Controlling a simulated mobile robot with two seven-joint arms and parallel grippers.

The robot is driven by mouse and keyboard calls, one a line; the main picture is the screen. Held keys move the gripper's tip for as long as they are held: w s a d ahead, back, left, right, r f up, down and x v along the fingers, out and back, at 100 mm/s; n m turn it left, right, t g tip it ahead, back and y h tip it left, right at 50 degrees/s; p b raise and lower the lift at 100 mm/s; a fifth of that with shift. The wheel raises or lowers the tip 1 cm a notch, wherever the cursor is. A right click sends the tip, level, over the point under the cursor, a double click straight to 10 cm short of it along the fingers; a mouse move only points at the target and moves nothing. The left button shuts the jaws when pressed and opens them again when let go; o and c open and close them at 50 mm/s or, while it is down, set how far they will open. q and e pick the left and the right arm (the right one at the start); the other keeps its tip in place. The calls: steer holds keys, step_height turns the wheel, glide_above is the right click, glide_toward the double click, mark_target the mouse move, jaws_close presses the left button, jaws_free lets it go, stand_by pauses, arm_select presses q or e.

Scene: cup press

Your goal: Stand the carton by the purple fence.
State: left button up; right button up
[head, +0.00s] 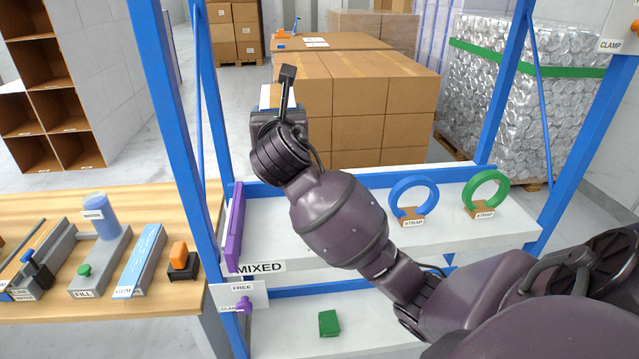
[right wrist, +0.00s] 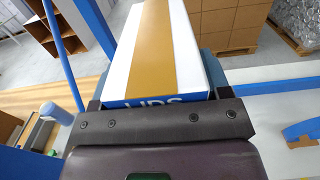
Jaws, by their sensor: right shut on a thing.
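The carton (right wrist: 165,45) is white with a gold stripe and a blue end lettered "LIDS". In the right wrist view it lies between the jaws of my right gripper (right wrist: 155,88), which is shut on it. In the head view, only a small part of the carton (head: 268,97) shows past my right gripper (head: 279,122), above the rear of the upper shelf. The purple fence (head: 235,227) stands at the left end of that shelf, to the left of and below the gripper. My left gripper is not in view.
Blue (head: 412,195) and green (head: 486,192) strap rings stand at the shelf's right. Blue rack posts (head: 178,130) flank the opening. Bare shelf (head: 275,225) shows right of the fence. A green block (head: 329,323) lies on the lower shelf. A workbench (head: 130,305) is at left.

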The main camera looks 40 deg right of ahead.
arm_select(q)
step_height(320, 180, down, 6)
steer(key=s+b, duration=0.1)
steer(key=b, duration=0.3)
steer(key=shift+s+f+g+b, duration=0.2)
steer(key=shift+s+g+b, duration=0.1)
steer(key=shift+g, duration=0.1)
arm_select(e)
step_height(320, 180, down, 19)
steer(key=shift+f, duration=0.2)
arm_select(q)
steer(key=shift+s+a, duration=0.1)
arm_select(e)
steer(key=o, duration=1.4)
steer(key=shift+f, duration=0.2)
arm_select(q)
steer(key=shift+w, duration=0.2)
arm_select(e)
steer(key=shift+a+r, duration=0.1)
steer(key=shift+r, duration=0.05)
